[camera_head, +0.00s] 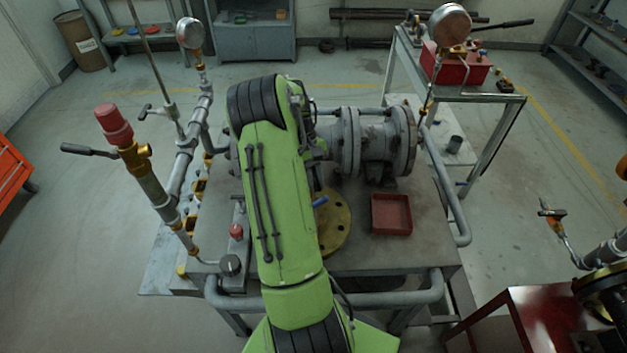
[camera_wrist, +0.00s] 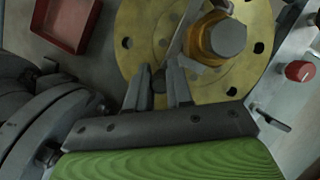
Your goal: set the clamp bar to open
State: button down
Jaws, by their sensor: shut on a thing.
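In the wrist view, a pale narrow bar (camera_wrist: 183,40), which looks like the clamp bar, runs at a slant over a yellow flange disc (camera_wrist: 138,18) beside a brass collar with a grey centre cap (camera_wrist: 226,38). My gripper (camera_wrist: 164,76) is at the bar's lower end, its two dark fingers shut on it with a small gap between them. The fingers hide most of that end, so the exact grip is hard to see. In the head view the disc (camera_head: 338,225) partly shows, while my green arm hides the gripper and the bar.
A red tray (camera_head: 391,214) sits right of the disc on the bench. Grey flanged piping (camera_head: 375,140) stands behind it.

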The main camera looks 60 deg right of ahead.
jog(key=shift+s, duration=0.15)
jog(key=shift+s+d+r+m+y+p, duration=0.1)
jog(key=shift+s+d+m+y+p, duration=0.05)
jog(key=shift+s+m, duration=0.3)
jog(key=shift+s+d+m+y+p, duration=0.1)
jog(key=shift+s+m+y+p, duration=0.05)
jog(key=shift+s+m, duration=0.3)
jog(key=s+m, duration=0.2)
jog(key=s+m+t+y, duration=0.1)
jog(key=s+m, duration=0.1)
jog(key=s, duration=0.1)
jog(key=s+a+m+t+p, duration=0.1)
jog(key=s+m, duration=0.1)
jog(key=s, duration=0.1)
jog(key=shift+s+m, duration=0.1)
jog(key=shift+m, duration=0.3)
jog(key=shift+s+a+m+t+y, duration=0.15)
jog(key=shift+s+a+m+t, duration=0.25)
jog(key=shift+s+m, duration=0.3)
jog(key=shift+s+a+m+t+y, duration=0.15)
jog(key=shift+s+a+m+t, duration=0.15)
jog(key=shift+s+a+m, duration=0.3)
jog(key=shift+s+d, duration=0.1)
jog(key=c, duration=1.3)
grip_release()
